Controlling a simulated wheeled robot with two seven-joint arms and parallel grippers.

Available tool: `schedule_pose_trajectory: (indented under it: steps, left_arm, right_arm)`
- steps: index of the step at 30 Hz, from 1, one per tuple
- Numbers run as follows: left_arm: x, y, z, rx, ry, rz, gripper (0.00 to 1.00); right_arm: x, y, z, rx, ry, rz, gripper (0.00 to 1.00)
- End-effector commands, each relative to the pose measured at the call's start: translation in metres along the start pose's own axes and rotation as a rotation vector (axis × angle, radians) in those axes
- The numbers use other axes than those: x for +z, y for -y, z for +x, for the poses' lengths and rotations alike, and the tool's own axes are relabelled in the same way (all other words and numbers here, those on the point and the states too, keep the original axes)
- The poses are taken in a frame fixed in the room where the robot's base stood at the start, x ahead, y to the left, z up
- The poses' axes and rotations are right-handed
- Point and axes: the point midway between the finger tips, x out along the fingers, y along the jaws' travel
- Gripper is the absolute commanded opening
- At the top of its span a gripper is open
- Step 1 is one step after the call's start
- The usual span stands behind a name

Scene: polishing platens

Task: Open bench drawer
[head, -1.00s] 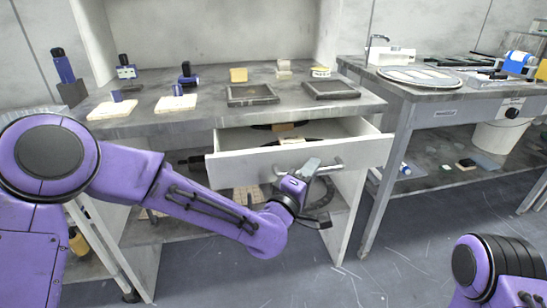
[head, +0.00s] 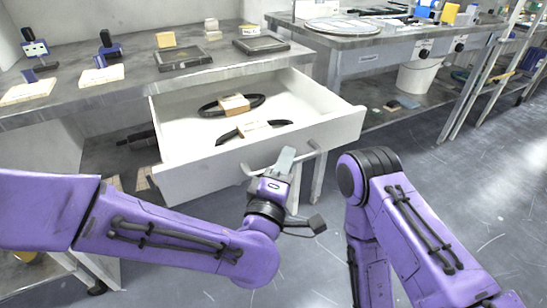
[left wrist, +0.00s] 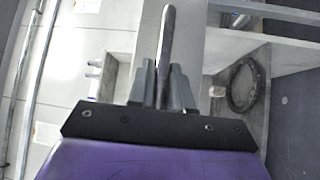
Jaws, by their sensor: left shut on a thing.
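The white bench drawer (head: 190,177) stands well out from under the grey bench top in the head view. Inside it lie two black rings or belts (head: 248,103) with tan labels. My left gripper (head: 284,160) is shut on the bar handle (head: 305,155) at the drawer's front. In the left wrist view the handle (left wrist: 168,40) runs upright between the two grey fingers (left wrist: 163,85). My right arm shows at the lower right of the head view, but its gripper is out of the picture.
On the bench top (head: 130,98) are dark square plates (head: 184,58), pale blocks and small stamp-like tools. A second bench with a round plate (head: 342,26) stands to the right, a white bucket (head: 418,76) under it. The floor at right is clear.

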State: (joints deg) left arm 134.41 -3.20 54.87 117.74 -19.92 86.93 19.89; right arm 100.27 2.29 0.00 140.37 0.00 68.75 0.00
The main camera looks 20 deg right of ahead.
Motion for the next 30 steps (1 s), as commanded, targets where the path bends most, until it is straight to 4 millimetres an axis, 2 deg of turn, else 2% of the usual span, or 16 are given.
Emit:
schedule_pose_trajectory:
  steps: [9,10,11,19,22,30]
  left_arm:
    - [0.001,0.000,0.000,-0.001,0.002,0.000,0.00]
    - [0.001,0.000,0.000,-0.001,0.002,0.000,0.29]
    - [0.001,0.000,0.000,-0.001,0.002,0.000,0.39]
    - [0.001,0.000,-0.001,0.000,0.001,0.000,0.39]
    - [0.001,0.000,-0.008,-0.001,0.003,0.001,0.39]
    - [0.001,0.001,-0.069,-0.001,0.004,0.001,0.39]
  right_arm:
    - [0.000,0.000,0.000,0.000,0.000,0.000,0.43]
    - [0.000,0.000,0.000,0.000,0.000,0.000,0.43]
    - [0.000,0.000,0.000,0.000,0.000,0.000,0.43]
    - [0.000,0.000,0.000,0.000,0.000,0.000,0.43]
    - [0.000,0.000,0.000,0.000,0.000,0.000,0.43]
    - [0.001,0.000,0.002,0.000,0.000,0.000,0.43]
